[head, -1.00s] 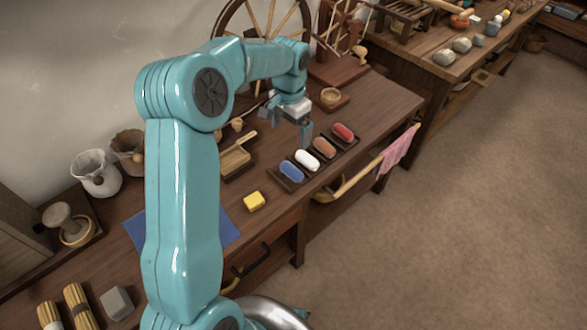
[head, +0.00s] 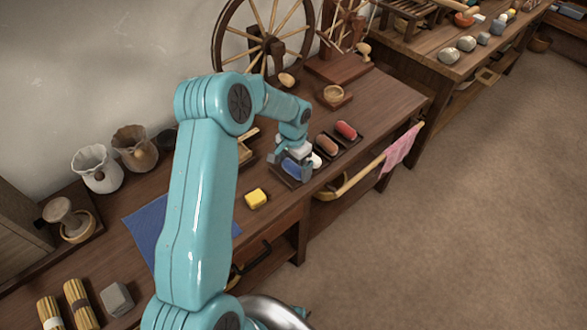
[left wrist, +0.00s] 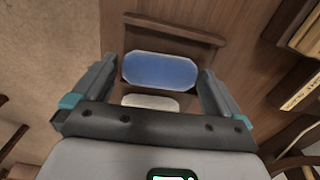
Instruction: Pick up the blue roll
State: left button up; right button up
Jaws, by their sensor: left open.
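The blue roll (head: 290,168) lies in the near-left compartment of a dark wooden tray, partly covered by my left gripper (head: 293,170) in the head view. In the left wrist view the blue roll (left wrist: 160,71) lies between the two spread fingers of my left gripper (left wrist: 159,69), with a gap showing on each side. The left gripper is open and points down over the roll. Whether the fingertips reach down beside the roll is hard to tell. My right gripper is in neither view.
The white roll (head: 316,160), a brown roll (head: 326,145) and a red roll (head: 346,130) lie in line beside it. A yellow block (head: 256,198) sits nearby on the bench. A pink cloth (head: 400,150) hangs on the front rail. A wooden spoked wheel (head: 262,45) stands behind.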

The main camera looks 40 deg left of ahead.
pick_arm(q)
jog(key=c, duration=0.8)
jog(key=shift+r, duration=0.2)
